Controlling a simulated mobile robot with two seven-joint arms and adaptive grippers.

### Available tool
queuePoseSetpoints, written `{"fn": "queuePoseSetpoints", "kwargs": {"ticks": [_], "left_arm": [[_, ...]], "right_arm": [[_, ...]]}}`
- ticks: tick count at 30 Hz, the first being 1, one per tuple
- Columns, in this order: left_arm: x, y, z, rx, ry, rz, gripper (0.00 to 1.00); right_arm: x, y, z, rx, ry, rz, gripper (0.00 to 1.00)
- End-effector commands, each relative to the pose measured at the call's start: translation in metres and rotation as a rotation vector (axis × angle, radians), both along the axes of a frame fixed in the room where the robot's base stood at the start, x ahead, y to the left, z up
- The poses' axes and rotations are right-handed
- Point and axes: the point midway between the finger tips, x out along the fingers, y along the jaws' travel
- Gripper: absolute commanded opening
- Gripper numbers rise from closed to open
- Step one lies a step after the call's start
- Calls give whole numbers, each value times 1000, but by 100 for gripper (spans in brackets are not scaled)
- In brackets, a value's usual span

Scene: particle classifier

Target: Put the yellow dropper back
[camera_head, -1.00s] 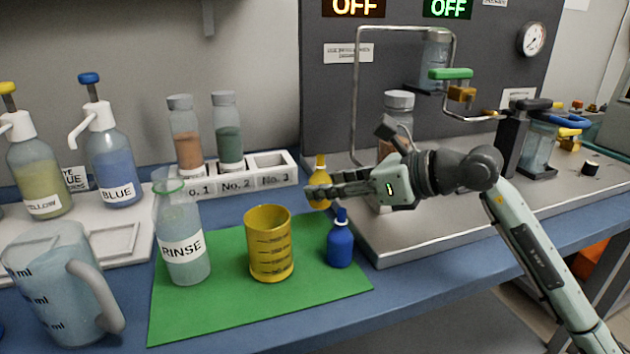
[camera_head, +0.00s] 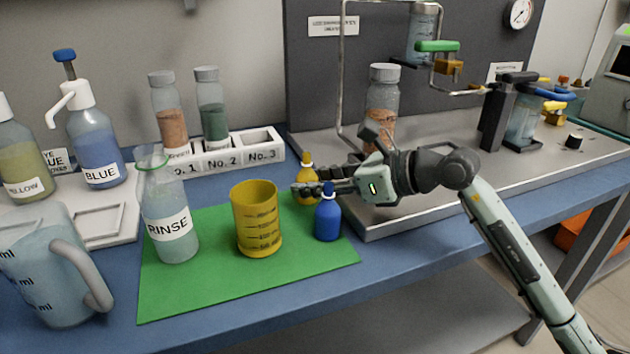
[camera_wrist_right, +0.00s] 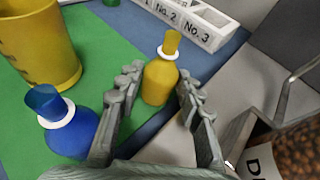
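The yellow dropper (camera_head: 306,191) stands upright near the back right corner of the green mat (camera_head: 185,285); whether its base touches down is unclear. It also shows in the right wrist view (camera_wrist_right: 160,82) between the two fingers. My right gripper (camera_head: 310,189) is closed around its body, with the fingers against its sides. Part of the dropper is hidden behind the fingers in the head view. The blue dropper (camera_head: 327,219) stands just in front, on the mat, and beside the left finger in the wrist view (camera_wrist_right: 72,130). My left gripper is out of view.
A yellow beaker (camera_head: 257,225) and a rinse bottle (camera_head: 170,225) stand on the mat. The white numbered rack (camera_head: 235,155) is behind. A metal tray (camera_head: 400,220) with a jar of brown beads (camera_head: 382,105) lies close on the right. A pitcher (camera_head: 45,275) stands front left.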

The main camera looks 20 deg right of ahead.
Motion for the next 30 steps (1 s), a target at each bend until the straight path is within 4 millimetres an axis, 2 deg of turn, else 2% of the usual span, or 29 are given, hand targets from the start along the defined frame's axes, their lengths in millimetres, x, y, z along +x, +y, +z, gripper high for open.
{"fn": "queuePoseSetpoints", "kwargs": {"ticks": [1, 3, 14, 15, 17, 20, 23, 30], "left_arm": [[1, 0, 2, -1, -5, -1, 40], [1, 0, 3, -1, -7, -1, 40], [-1, 0, 1, -1, 1, 0, 40], [-2, 1, -7, 0, 9, -1, 40], [-4, 2, -13, 1, 16, -1, 40], [-5, 1, -8, 3, 16, 0, 40], [-1, 1, 10, 8, -7, -1, 40], [-5, 2, 26, 16, -11, 1, 40]], "right_arm": [[0, 0, 0, 0, 0, 0, 46], [0, 0, 0, 0, 0, 0, 53], [0, 0, 4, 0, 0, 0, 53], [-1, -1, 5, -1, 1, -1, 53], [-7, -8, 6, -3, 0, -3, 53], [-22, -19, 12, -6, -1, -1, 53], [-38, -33, 21, -5, -1, -3, 53], [-70, -61, 39, -2, 1, -2, 53]]}}
